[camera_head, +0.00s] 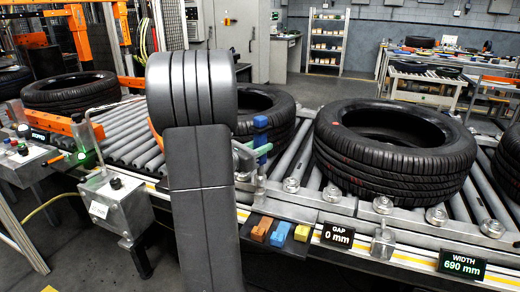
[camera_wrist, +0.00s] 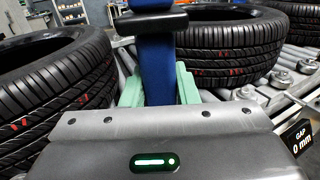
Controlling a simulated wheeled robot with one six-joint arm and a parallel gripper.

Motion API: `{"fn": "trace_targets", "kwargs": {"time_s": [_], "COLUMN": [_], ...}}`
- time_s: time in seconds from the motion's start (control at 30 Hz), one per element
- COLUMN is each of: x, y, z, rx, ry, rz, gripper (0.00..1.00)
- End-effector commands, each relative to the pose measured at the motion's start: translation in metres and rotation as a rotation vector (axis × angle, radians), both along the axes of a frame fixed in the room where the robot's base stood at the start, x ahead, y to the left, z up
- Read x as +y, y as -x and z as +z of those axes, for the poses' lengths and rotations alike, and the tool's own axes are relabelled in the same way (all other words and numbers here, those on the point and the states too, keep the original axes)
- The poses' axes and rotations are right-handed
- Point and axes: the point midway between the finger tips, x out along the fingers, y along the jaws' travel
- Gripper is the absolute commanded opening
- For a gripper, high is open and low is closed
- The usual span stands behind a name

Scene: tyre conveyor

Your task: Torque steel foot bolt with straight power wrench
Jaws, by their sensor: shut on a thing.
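My gripper (camera_head: 246,152) has pale green fingers and is shut on a blue upright tool (camera_head: 261,138), which I take to be the straight power wrench. It hangs above the near conveyor rail, between two tyres. In the wrist view my gripper (camera_wrist: 158,88) clasps the blue body of the wrench (camera_wrist: 157,65), which has a black collar near the top. The wrench's lower end is hidden there by my gripper housing. A small steel block (camera_head: 383,243) stands on the front rail; I cannot tell if it is the foot with the bolt.
A large tyre (camera_head: 395,150) lies on the rollers right of my gripper; another tyre (camera_head: 262,108) is partly behind my arm. Orange, blue (camera_head: 280,233) and yellow blocks sit on the front edge. Signs read GAP 0 mm (camera_head: 337,236) and WIDTH 690 mm (camera_head: 462,265). A grey control box (camera_head: 118,208) stands left.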

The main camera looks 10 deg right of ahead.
Motion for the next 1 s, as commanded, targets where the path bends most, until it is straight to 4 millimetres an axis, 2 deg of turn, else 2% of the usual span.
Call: {"fn": "trace_targets", "kwargs": {"time_s": [0.03, 0.63, 1.0], "x": [0.0, 0.0, 0.0], "y": [0.0, 0.0, 0.0], "z": [0.007, 0.039, 0.041], "rx": [-0.005, -0.005, -0.005], "ry": [0.002, 0.001, 0.002], "rz": [0.0, 0.0, 0.0], "gripper": [0.0, 0.0, 0.0]}}
